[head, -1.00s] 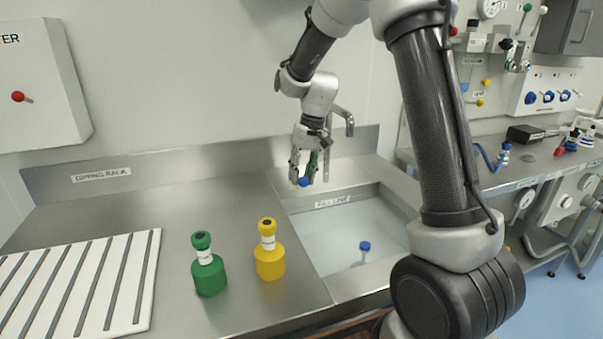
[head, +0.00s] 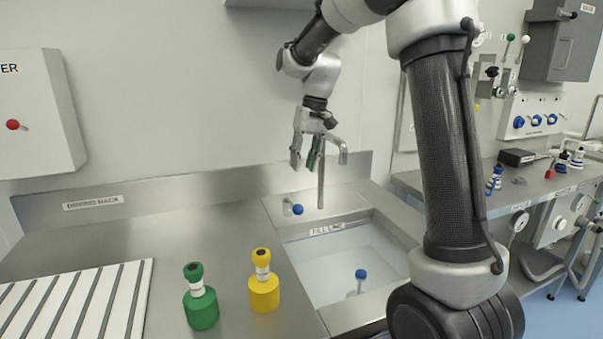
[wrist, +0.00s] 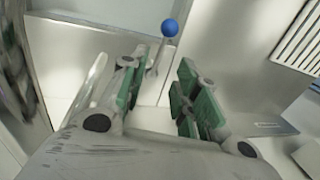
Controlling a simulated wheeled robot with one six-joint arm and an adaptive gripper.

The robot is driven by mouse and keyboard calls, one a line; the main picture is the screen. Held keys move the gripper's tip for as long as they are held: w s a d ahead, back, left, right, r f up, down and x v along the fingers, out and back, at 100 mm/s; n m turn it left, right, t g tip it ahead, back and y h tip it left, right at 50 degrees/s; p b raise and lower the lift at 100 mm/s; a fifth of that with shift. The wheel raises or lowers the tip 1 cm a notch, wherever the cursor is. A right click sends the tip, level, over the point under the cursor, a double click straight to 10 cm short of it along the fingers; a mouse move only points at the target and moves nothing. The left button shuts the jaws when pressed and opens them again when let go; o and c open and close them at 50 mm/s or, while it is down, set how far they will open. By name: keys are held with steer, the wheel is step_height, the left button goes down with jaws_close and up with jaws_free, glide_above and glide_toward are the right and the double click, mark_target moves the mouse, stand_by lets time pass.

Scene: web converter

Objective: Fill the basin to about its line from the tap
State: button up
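The basin (head: 380,237) is sunk in the steel counter and shows a pale, bluish surface inside. I cannot tell the water's exact level. A "FILL LINE" label (head: 328,230) is on its far wall, just above that surface. The tap (head: 321,180) stands behind the basin, its short spout (head: 343,157) bent to the right; I make out no stream. A blue-knobbed lever (head: 297,209) stands at the basin's back left; its knob also shows in the wrist view (wrist: 169,28). My gripper (head: 307,160) is open and empty above this knob, close beside the tap.
A second blue knob on a stem (head: 361,274) stands inside the basin. A green bottle (head: 201,307) and a yellow bottle (head: 264,292) stand on the counter left of the basin. A white slatted rack (head: 75,300) lies farther left. Bare counter lies behind the bottles.

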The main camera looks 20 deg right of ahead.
mark_target(293, 203)
steer(key=shift+c, duration=0.5)
steer(key=shift+a, duration=0.2)
steer(key=c, duration=0.3)
steer(key=a+f+n, duration=0.1)
steer(key=a, duration=0.2)
steer(key=a+f+n, duration=0.1)
steer(key=a, duration=0.3)
steer(key=a+f+g, duration=0.1)
steer(key=a, duration=0.2)
steer(key=shift+s+a+f+n+h, duration=0.3)
steer(key=shift+s+a+f+n, duration=0.05)
steer(key=shift+a+n, duration=0.05)
jaws_close()
steer(key=s+a+f+n+h, duration=0.2)
steer(key=a+f+n+h, duration=0.2)
steer(key=a+n+h, duration=0.45)
step_height(293, 203, up, 4)
steer(key=w+d+n+h, duration=0.1)
steer(key=w+d+n, duration=0.2)
steer(key=n, duration=0.3)
steer(key=x, duration=0.9)
steer(key=shift+f, duration=0.25)
steer(key=shift+d+f, duration=0.15)
steer(key=shift+d, duration=0.8)
steer(key=shift+d+f, duration=0.2)
steer(key=shift+d, duration=0.75)
